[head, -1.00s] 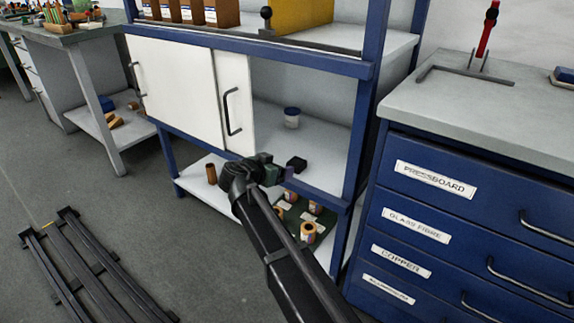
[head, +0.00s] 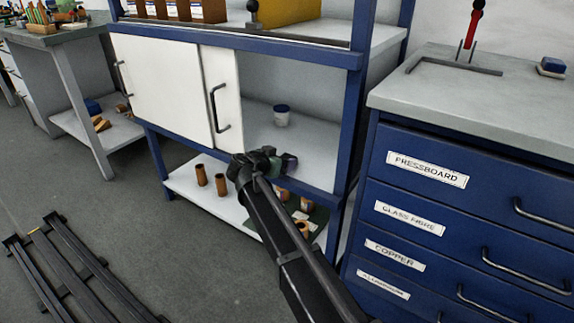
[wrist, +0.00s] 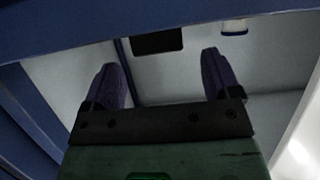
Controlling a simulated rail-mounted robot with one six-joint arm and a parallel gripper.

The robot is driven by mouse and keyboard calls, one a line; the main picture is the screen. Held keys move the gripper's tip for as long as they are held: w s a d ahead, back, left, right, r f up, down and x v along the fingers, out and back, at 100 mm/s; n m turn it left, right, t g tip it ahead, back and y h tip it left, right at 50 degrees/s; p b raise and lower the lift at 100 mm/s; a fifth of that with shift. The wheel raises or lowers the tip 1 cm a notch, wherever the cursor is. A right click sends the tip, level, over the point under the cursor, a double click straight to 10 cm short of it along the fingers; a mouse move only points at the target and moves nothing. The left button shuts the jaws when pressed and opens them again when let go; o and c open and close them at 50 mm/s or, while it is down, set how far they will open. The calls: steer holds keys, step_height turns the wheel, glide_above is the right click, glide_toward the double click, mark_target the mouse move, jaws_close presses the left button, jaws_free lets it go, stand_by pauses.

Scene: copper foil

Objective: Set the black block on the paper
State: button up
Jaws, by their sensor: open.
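The black block (wrist: 158,40) lies on the grey middle shelf (head: 262,140) of the blue rack. In the wrist view it shows ahead of my gripper (wrist: 160,62), roughly centred between the two purple fingers. The fingers are apart, with nothing between them. In the head view my gripper (head: 287,162) is at the front edge of that shelf, and I cannot pick the block out behind it. White pieces that may be paper (head: 254,226) show on the lower shelf, partly hidden by my arm; I cannot tell which is the paper.
A white jar with a blue lid (head: 281,116) stands behind on the middle shelf; it also shows in the wrist view (wrist: 234,28). White sliding doors (head: 160,88) close the shelf's left side. Brown tubes (head: 201,175) and small jars (head: 302,228) stand below. Blue drawers (head: 430,215) are at right.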

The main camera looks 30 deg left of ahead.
mark_target(287, 158)
steer(key=x, duration=0.3)
steer(key=shift+w+d+f+b, duration=0.1)
steer(key=shift+w+f+b, duration=0.1)
steer(key=shift+b, duration=0.2)
steer(key=shift+r, duration=0.1)
steer(key=c, duration=1.5)
steer(key=shift+r, duration=0.1)
step_height(287, 158, up, 20)
steer(key=p, duration=2)
